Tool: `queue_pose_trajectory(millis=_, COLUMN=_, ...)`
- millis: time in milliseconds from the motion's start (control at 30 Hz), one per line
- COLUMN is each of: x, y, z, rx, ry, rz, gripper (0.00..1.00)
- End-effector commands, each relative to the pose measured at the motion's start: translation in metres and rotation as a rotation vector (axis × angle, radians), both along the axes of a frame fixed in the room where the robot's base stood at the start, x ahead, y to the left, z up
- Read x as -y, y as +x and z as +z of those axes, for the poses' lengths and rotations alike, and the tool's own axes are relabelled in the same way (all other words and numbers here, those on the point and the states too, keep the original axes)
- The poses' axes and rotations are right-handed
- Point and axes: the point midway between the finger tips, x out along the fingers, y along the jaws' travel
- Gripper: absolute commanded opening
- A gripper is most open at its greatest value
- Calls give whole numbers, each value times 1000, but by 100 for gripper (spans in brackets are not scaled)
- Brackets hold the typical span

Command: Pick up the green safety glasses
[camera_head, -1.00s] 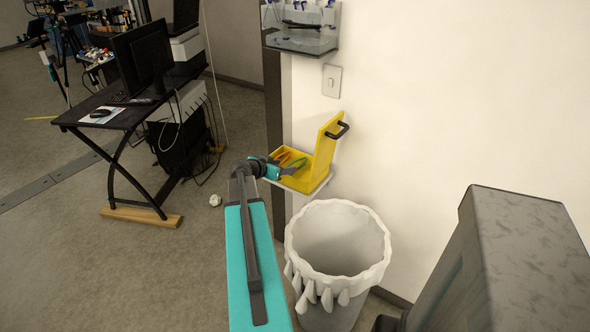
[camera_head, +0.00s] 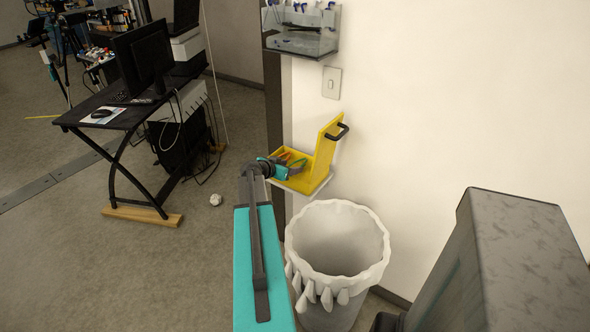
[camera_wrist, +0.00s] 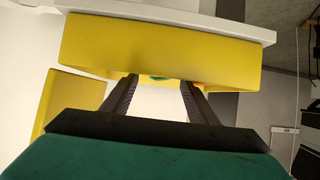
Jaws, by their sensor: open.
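The green safety glasses (camera_head: 299,164) show as a small green shape inside the yellow box (camera_head: 324,150). In the wrist view only a sliver of green (camera_wrist: 157,77) shows at the box's edge, between my fingers. The rest is hidden by the box wall, and its outline is too small to make out. My gripper (camera_wrist: 159,80) is open and empty, with its two dark fingers spread and their tips at the edge of the yellow box (camera_wrist: 160,48). In the head view my gripper (camera_head: 294,170) is at the box's left side.
The box has a raised yellow lid with a black handle (camera_head: 336,132) and sits on a small white shelf (camera_head: 318,190) on the wall. Orange items (camera_head: 285,157) lie in it. A lined bin (camera_head: 378,252) stands below. A clear holder (camera_head: 300,40) hangs above; a desk stands left.

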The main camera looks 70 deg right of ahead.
Motion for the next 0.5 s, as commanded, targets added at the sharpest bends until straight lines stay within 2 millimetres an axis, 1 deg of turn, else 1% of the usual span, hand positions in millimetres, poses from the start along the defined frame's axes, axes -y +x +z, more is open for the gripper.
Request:
queue_pose_trajectory(millis=33, x=6, y=-1, z=-2, rx=-1, ry=1, rz=0, gripper=54)
queue_pose_trajectory(millis=200, x=17, y=-4, z=-8, rx=0, ry=0, rz=-1, gripper=54)
queue_pose_trajectory(millis=500, x=19, y=-5, z=-11, rx=0, ry=-1, rz=0, gripper=54)
